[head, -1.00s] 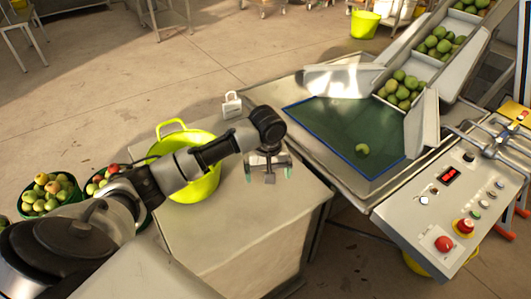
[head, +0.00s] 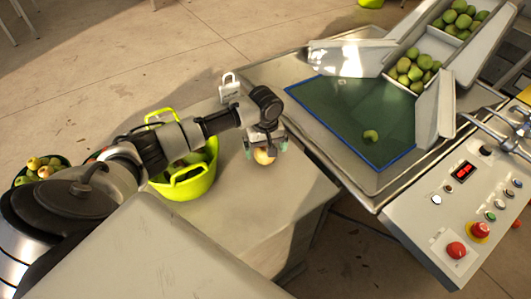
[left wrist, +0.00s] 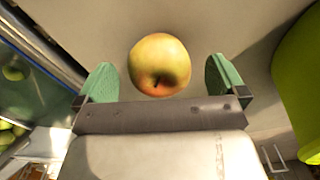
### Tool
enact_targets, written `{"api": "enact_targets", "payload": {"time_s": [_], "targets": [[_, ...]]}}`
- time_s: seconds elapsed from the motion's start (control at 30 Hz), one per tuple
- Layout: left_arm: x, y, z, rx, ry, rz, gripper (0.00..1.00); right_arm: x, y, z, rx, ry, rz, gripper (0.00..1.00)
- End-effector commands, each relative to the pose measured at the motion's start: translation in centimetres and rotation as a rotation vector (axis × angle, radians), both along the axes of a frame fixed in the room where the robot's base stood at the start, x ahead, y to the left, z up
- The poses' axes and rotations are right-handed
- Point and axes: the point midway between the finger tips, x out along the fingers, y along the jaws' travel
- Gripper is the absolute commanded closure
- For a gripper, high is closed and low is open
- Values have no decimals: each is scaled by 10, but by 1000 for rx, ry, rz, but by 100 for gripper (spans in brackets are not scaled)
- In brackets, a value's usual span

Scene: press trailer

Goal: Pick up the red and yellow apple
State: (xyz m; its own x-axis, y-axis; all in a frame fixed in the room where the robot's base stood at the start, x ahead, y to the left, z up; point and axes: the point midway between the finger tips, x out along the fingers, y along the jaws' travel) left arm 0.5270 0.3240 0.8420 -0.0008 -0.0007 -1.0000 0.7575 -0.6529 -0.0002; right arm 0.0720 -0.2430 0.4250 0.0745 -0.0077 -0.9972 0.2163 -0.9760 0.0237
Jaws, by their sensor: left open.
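The red and yellow apple (head: 264,157) sits on the grey table top (head: 290,185), just under my left gripper (head: 265,148) in the head view. In the left wrist view the apple (left wrist: 159,64) shows whole, yellow with a reddish side and a dark stem hollow. It lies between and slightly beyond the two green fingertips of my left gripper (left wrist: 163,80). The fingers stand apart with a gap on each side of the apple. My right gripper is in neither view.
A green belt (head: 345,118) with one green apple (head: 370,136) and a control panel (head: 462,210) lie to the right. The front of the table is bare.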

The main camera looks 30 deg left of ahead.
Motion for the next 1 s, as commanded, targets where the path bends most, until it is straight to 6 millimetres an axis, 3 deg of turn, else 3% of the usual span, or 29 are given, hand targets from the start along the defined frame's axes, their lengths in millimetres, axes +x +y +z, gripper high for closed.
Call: {"api": "enact_targets", "payload": {"time_s": [0.2, 0.5, 0.87, 1.0], "targets": [[0, 0, -30, 1, 2, 1, 0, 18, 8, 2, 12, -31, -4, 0], [1, 0, -33, 1, 0, -1, 2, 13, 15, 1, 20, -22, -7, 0], [1, 0, -33, 1, -1, 0, 56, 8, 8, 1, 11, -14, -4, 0], [1, 0, -32, 1, -1, 0, 56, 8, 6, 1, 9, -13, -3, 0]]}}
